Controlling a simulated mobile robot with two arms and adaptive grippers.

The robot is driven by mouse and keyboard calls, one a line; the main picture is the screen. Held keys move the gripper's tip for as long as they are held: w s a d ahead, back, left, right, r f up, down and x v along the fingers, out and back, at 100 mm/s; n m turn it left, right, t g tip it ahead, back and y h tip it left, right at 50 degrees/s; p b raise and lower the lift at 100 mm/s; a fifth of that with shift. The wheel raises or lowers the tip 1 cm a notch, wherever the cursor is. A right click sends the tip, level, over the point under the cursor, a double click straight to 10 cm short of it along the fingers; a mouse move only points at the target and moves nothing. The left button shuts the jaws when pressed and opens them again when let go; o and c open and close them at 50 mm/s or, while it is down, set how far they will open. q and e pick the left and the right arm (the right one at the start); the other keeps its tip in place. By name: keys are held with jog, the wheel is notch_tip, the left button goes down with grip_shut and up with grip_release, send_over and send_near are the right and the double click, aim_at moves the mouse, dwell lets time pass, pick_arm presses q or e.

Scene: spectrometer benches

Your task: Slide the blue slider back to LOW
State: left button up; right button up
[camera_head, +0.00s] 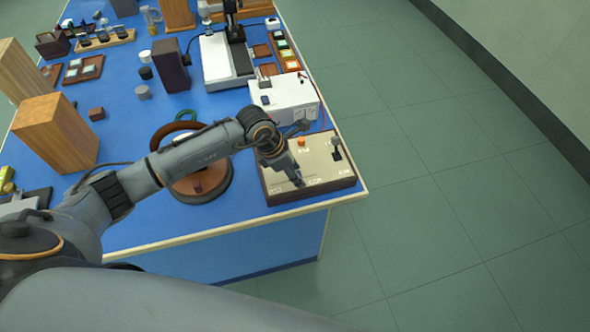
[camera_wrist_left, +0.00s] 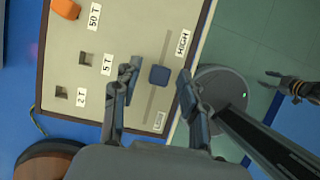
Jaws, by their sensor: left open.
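The control box (camera_head: 285,180) with a beige top sits at the table's front right corner. In the left wrist view, its blue slider (camera_wrist_left: 160,75) stands near the middle of a straight slot, between the HIGH label (camera_wrist_left: 182,43) and the LOW label (camera_wrist_left: 159,121). My left gripper (camera_head: 297,182) is low over the box. Its open fingers (camera_wrist_left: 157,72) stand on both sides of the slider, with gaps visible. In the head view the gripper hides the slider. My right gripper (camera_wrist_left: 265,80) shows at the right of the wrist view, open and empty, away from the box.
The box also carries an orange knob (camera_head: 301,142) and a black lever (camera_head: 336,150). A white instrument (camera_head: 283,98) stands behind it. A round brown-rimmed object (camera_head: 212,190) lies to its left, under my arm. Open floor (camera_head: 430,200) lies right of the table.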

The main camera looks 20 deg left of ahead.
aim_at(274, 184)
pick_arm(q)
jog(key=shift+c, duration=0.3)
grip_shut()
jog(key=s+a, duration=0.1)
jog(key=s+a+b, duration=0.1)
jog(key=a, duration=0.1)
jog(key=s+a, duration=0.1)
jog(key=a, duration=0.1)
jog(key=shift+s+a, duration=0.2)
jog(key=shift+s, duration=0.1)
jog(key=shift+s+a, duration=0.15)
jog(key=shift+a, duration=0.1)
jog(key=shift+d, duration=0.1)
jog(key=shift+c, duration=1.5)
grip_release()
jog(key=o, duration=0.4)
jog(key=shift+c, duration=0.2)
